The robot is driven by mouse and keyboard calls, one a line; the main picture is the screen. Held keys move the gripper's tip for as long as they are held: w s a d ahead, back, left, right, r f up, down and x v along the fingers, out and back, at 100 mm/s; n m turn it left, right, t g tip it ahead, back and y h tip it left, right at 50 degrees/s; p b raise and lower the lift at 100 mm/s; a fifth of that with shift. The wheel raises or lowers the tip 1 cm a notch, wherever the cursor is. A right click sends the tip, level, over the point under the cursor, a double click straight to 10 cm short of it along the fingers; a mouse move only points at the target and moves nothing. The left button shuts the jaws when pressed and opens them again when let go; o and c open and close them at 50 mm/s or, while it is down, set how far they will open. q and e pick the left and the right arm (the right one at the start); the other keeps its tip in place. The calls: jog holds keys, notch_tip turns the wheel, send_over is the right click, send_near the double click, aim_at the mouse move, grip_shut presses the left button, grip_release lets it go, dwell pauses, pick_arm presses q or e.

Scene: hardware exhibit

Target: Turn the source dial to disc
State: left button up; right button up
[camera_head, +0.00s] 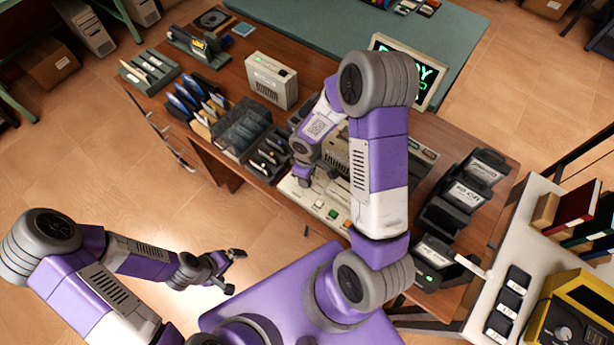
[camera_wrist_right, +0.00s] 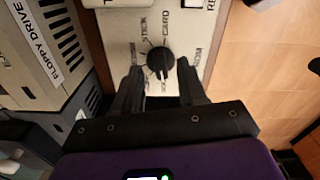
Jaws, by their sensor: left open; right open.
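The source dial (camera_wrist_right: 160,62) is a round black knob on a cream panel (camera_wrist_right: 118,35) in the right wrist view. The labels STICK and CARD are readable above it; other labels around it are partly hidden or too small to read. A light mark shows on the knob's lower side, but its exact setting is unclear. My right gripper (camera_wrist_right: 159,68) is open, with one finger on each side of the dial; I cannot tell whether they touch it. In the head view my right arm hides the dial. My left gripper (camera_head: 231,271) is open and empty, away from the desk.
A box labelled FLOPPY DRIVE (camera_wrist_right: 45,45) stands close left of the panel. On the desk are a beige drive box (camera_head: 271,80), disc holders (camera_head: 242,127), a monitor with green text (camera_head: 425,80) and black trays (camera_head: 462,195). A yellow device (camera_head: 570,310) sits on the right-hand table.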

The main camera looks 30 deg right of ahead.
notch_tip(320, 180, up, 6)
jog(key=shift+f+p, duration=0.15)
jog(key=shift+p, duration=0.3)
